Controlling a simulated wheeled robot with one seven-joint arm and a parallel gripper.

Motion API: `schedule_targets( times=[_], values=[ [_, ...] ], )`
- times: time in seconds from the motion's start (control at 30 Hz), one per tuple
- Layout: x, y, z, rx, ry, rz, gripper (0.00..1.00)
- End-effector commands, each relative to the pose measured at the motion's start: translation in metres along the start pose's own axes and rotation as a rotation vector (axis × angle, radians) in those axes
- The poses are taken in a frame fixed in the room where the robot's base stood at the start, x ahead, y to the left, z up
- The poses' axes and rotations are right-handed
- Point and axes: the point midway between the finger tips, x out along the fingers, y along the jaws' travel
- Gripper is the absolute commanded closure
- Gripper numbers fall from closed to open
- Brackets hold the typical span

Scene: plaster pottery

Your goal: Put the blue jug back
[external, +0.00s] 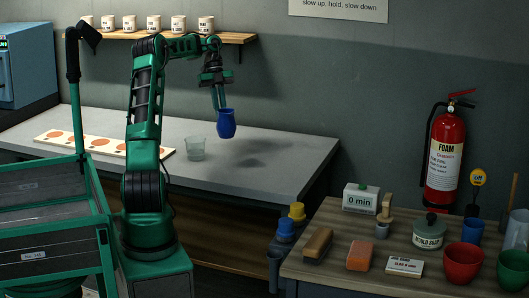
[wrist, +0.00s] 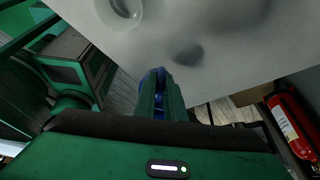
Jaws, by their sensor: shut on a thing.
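The blue jug (external: 226,124) hangs in the air above the grey table (external: 285,150) in the external view, with its shadow on the tabletop below. My gripper (external: 220,104) is shut on the jug near its rim. In the wrist view a small part of the blue jug (wrist: 160,78) shows between the fingers of my gripper (wrist: 160,98); most of it is hidden. A board with orange round marks (external: 85,142) lies on the left of the table. It bears no jug in the visible part, and my arm hides some of its right side.
A clear cup (external: 196,148) stands on the table just left of the jug. A shelf with several white labelled pots (external: 153,24) is on the wall behind. A wooden bench (external: 330,275) at the right holds tools, a red pot (external: 462,264) and a timer. The table's right part is clear.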

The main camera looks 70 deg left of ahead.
Motion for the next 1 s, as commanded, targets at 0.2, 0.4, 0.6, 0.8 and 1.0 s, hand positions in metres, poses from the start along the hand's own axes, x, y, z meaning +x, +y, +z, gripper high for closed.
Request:
schedule_targets(
  times=[0.2, 0.4, 0.6, 0.8, 1.0],
  values=[
    [0.019, -0.018, -0.006, 0.003, 0.0, 0.002, 1.0],
    [0.049, -0.048, -0.018, 0.004, 0.001, 0.003, 1.0],
    [0.076, -0.077, -0.029, 0.002, 0.0, 0.002, 1.0],
    [0.092, -0.092, -0.034, 0.001, 0.0, 0.0, 1.0],
    [0.1, -0.095, -0.032, -0.001, 0.001, 0.001, 1.0]
  ],
)
